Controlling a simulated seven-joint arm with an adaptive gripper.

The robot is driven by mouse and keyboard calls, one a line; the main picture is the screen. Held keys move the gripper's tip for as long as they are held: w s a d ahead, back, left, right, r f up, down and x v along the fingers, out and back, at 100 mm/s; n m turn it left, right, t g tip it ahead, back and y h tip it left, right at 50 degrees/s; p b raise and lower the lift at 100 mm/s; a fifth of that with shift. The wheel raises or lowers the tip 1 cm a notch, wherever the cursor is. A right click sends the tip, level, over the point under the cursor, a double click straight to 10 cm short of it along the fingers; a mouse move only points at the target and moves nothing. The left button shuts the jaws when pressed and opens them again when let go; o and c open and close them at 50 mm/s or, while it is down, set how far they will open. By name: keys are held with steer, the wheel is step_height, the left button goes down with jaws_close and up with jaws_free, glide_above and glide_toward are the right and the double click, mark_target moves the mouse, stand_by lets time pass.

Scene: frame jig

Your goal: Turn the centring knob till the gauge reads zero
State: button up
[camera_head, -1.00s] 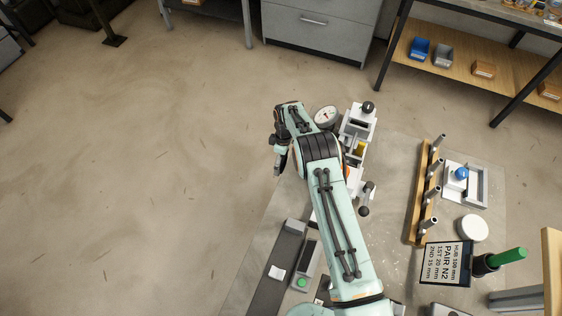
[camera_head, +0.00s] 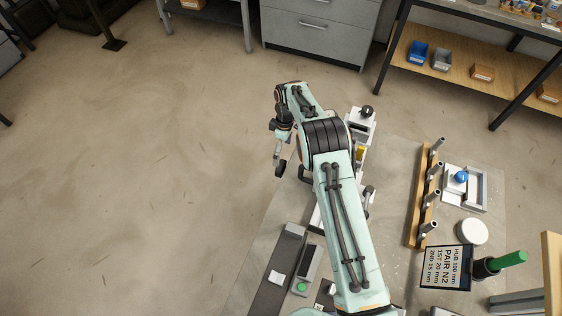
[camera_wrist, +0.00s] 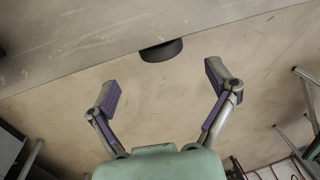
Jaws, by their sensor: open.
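My gripper (camera_wrist: 162,85) is open and empty in the wrist view, its two fingers spread wide. A dark round knob (camera_wrist: 161,50) shows beyond the fingertips, roughly between them, at the bench edge. It may be the centring knob; the fingers appear apart from it. In the head view my gripper (camera_head: 291,170) hangs off the left side of the jig (camera_head: 361,122), above the floor. My arm covers much of the jig. The gauge face is hidden behind the arm, so no reading shows.
A black-knobbed post (camera_head: 367,111) tops the jig's far end. To the right stand a wooden rack (camera_head: 421,200) with several metal pegs, a white round disc (camera_head: 472,231), a sign (camera_head: 446,267) and a green-handled tool (camera_head: 508,258). The floor on the left is clear.

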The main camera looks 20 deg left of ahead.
steer(key=r, duration=0.4)
steer(key=shift+w+r, duration=0.3)
steer(key=shift+r, duration=0.1)
